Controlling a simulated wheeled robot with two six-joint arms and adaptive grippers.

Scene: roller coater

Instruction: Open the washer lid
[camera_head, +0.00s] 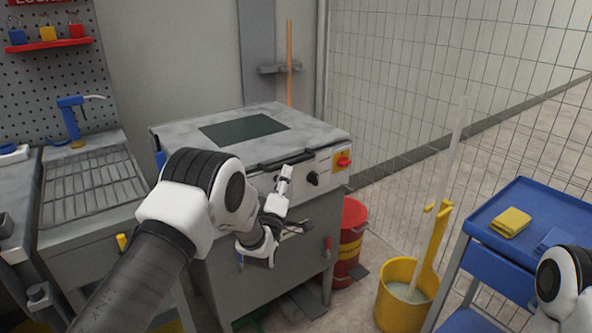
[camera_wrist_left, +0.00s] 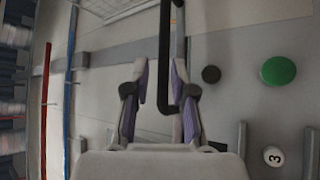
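The washer is a grey metal cabinet (camera_head: 265,265) with a scuffed lid (camera_head: 310,120) lying closed on top, with a dark window (camera_head: 242,129) in it. A black bar handle (camera_head: 287,160) runs along the lid's front edge. My left gripper (camera_head: 283,195) is in front of the control panel, just below the handle, and my arm hides part of the washer's left side. In the left wrist view, the two fingers (camera_wrist_left: 160,85) are apart and the black handle (camera_wrist_left: 166,60) shows between them, nearer the right finger. Contact cannot be told. My right gripper is out of view.
The panel carries a black knob (camera_head: 312,179) and a red switch (camera_head: 344,161). A sink (camera_head: 90,185) adjoins on the left. A red bin (camera_head: 351,235), yellow bucket (camera_head: 402,297) and blue cart (camera_head: 540,215) stand on the right. Space above the lid looks clear.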

